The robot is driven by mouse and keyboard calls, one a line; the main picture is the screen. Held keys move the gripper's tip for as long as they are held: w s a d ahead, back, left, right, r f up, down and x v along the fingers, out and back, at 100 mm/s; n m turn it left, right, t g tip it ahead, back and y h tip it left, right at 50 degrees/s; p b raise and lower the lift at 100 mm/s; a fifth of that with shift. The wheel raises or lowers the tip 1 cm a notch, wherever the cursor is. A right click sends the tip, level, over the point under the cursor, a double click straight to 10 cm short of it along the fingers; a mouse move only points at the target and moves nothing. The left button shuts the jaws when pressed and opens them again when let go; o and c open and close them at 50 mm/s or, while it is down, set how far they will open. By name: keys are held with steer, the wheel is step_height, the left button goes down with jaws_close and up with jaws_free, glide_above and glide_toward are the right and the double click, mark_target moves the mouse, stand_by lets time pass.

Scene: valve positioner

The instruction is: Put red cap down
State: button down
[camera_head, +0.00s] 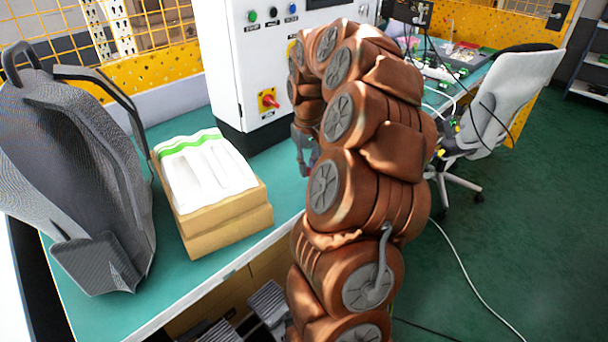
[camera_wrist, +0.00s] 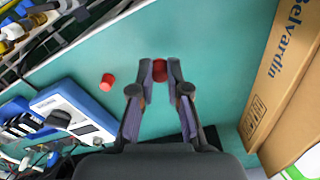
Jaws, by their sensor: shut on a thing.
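A red cap (camera_wrist: 159,71) sits between the two fingertips of my gripper (camera_wrist: 160,78) in the wrist view, and the fingers are shut on it. Teal table surface shows around the cap; I cannot tell whether it touches the table. A second small red cap (camera_wrist: 108,82) lies on the table to the left, apart from the fingers. In the head view my gripper (camera_head: 304,146) is mostly hidden behind my arm, in front of the white cabinet, and no red cap shows there.
A blue and white device (camera_wrist: 75,112) with a black knob is left of my gripper. A cardboard box (camera_wrist: 275,85) stands at right. The head view shows a grey backpack (camera_head: 75,165), stacked boxes (camera_head: 228,218) and a white control cabinet (camera_head: 235,75) on the teal table (camera_head: 170,285).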

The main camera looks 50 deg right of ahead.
steer(key=shift+w+a+f, duration=0.1)
steer(key=shift+w+a, duration=0.25)
steer(key=shift+w, duration=0.05)
steer(key=shift+f, duration=1.7)
steer(key=shift+f, duration=0.1)
steer(key=c, duration=1.2)
jaws_free()
steer(key=shift+o, duration=0.2)
step_height(320, 180, up, 12)
steer(key=shift+r, duration=0.15)
